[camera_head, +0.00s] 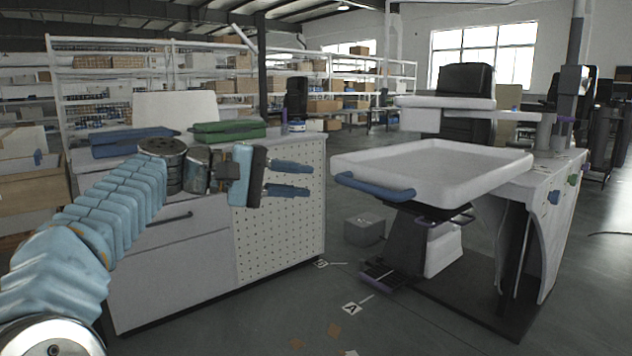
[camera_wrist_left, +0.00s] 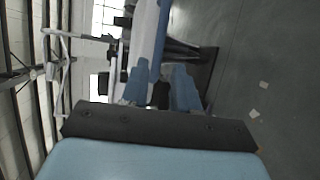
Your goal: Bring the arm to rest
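My left arm comes in from the left of the head view, raised in front of the grey cabinet. Its left gripper (camera_head: 311,180) points to the right, with two blue fingers one above the other and a gap between them. It is open and nothing shows between the fingers. In the left wrist view the two blue fingers of the left gripper (camera_wrist_left: 158,86) are also apart. The fingertips are left of the white tray (camera_head: 435,163), clear of its blue handle (camera_head: 375,188) in the head view. My right arm and right gripper are not in view.
A grey cabinet (camera_head: 180,262) with a perforated side stands behind my left arm, with a green case (camera_head: 228,130) and a blue case (camera_head: 133,141) on top. The tray is on a lift column (camera_head: 402,240). A grey box (camera_head: 364,232) is on the floor. Open floor lies in front.

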